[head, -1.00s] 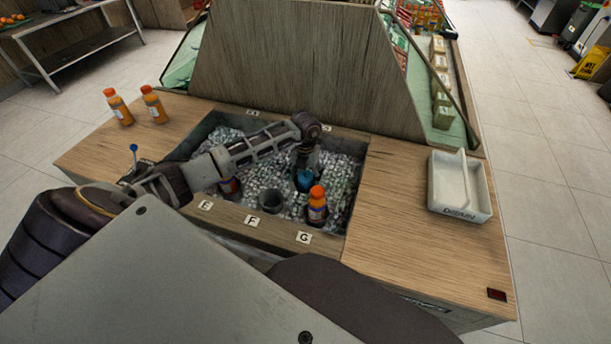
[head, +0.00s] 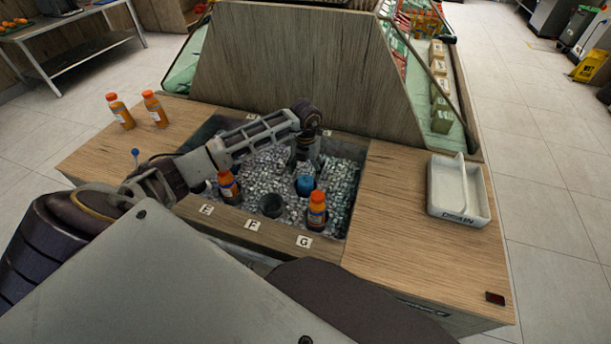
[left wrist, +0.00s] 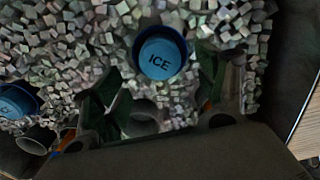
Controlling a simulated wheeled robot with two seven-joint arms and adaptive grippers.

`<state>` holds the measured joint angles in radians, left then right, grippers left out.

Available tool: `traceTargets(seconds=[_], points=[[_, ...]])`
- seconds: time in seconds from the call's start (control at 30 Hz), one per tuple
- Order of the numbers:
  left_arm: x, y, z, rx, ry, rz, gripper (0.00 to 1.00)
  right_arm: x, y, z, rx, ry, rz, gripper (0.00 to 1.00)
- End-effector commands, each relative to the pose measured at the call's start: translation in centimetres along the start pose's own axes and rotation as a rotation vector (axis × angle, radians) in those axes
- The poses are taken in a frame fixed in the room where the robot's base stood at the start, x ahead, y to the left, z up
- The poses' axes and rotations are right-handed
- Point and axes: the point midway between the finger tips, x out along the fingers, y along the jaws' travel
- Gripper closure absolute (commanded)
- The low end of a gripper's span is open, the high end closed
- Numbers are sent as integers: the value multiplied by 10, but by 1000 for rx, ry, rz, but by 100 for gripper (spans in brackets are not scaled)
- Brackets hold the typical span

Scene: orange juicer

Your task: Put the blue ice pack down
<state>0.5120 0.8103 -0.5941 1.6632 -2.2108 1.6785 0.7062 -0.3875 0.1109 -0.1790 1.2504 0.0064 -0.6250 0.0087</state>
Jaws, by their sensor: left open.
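The blue ice pack (head: 305,185), a short round piece, stands in the ice bed of the sunken bin, behind the bottle at label G. In the left wrist view its round top, marked ICE, faces me (left wrist: 160,55). My left gripper (head: 303,162) is open above and just behind the pack, apart from it. Its two spread fingers show in the left wrist view (left wrist: 162,88), with nothing held between them. A second blue round top (left wrist: 14,101) is at that view's left edge. My right gripper is not in view.
Orange bottles stand at label E (head: 228,187) and label G (head: 316,211); an empty dark holder (head: 271,205) is at F. Two bottles (head: 137,110) stand at the counter's left. A white DRAIN tray (head: 458,213) is on the right; the counter before it is clear.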

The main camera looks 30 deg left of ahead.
Motion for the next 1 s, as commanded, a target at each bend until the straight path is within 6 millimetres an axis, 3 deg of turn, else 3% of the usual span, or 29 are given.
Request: traceTargets(seconds=[0.2, 0.43, 1.0], points=[[-35, 0, 1, 0, -3, 0, 27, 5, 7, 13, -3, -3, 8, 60], [-60, 0, 1, 0, -2, 1, 27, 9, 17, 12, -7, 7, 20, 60], [-70, 0, 0, 0, 0, 0, 27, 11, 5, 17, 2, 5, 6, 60]])
